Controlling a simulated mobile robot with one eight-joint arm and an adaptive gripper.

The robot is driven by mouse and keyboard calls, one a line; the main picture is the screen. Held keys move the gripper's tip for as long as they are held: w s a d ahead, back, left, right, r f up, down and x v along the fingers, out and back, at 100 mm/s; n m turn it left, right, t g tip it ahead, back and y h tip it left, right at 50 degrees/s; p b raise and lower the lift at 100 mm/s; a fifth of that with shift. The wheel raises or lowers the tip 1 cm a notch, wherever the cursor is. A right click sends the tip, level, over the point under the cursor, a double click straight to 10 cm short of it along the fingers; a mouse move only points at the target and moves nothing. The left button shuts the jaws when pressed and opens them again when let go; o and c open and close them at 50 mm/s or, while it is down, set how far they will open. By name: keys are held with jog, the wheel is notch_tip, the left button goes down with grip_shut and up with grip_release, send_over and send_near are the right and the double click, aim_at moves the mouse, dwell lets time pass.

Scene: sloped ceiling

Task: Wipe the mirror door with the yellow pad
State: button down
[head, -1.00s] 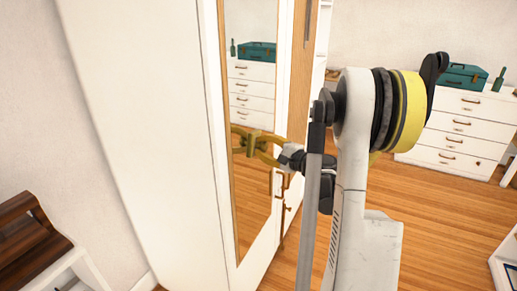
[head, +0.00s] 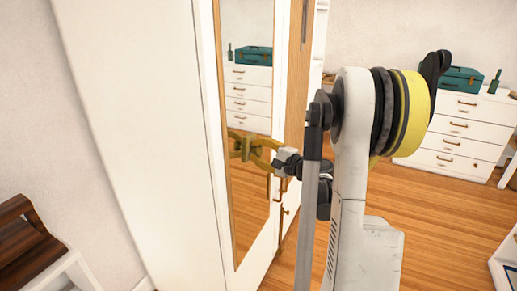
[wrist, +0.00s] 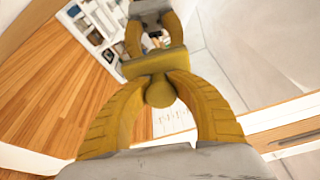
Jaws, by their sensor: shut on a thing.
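The mirror door (head: 251,200) is a tall, narrow mirror in a white frame on the wardrobe, seen at a slant in the head view. My gripper (head: 247,148), with yellow fingers, is at the mirror around mid-height. In the wrist view, my gripper (wrist: 160,78) is shut on the yellow pad (wrist: 152,65), a small block with a round knob. The gripper and pad are reflected just beyond it in the mirror (wrist: 205,65). The pad is against the glass or very close; I cannot tell which. The pad is small and hard to separate from its reflection in the head view.
The wardrobe's white side (head: 130,120) fills the left of the head view. A white dresser (head: 455,140) carrying a teal case (head: 460,80) stands at the back right. Wooden floor (head: 430,215) is clear between.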

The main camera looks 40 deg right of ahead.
jog(key=shift+a, duration=0.1)
jog(key=shift+s+d, duration=0.4)
jog(key=shift+s, duration=0.5)
jog(key=shift+s+d, duration=0.35)
jog(key=shift+s, duration=0.5)
jog(key=shift+s+d, duration=0.4)
jog(key=shift+s, duration=0.5)
jog(key=s, duration=0.1)
jog(key=s+d+b, duration=0.1)
jog(key=shift+s, duration=0.4)
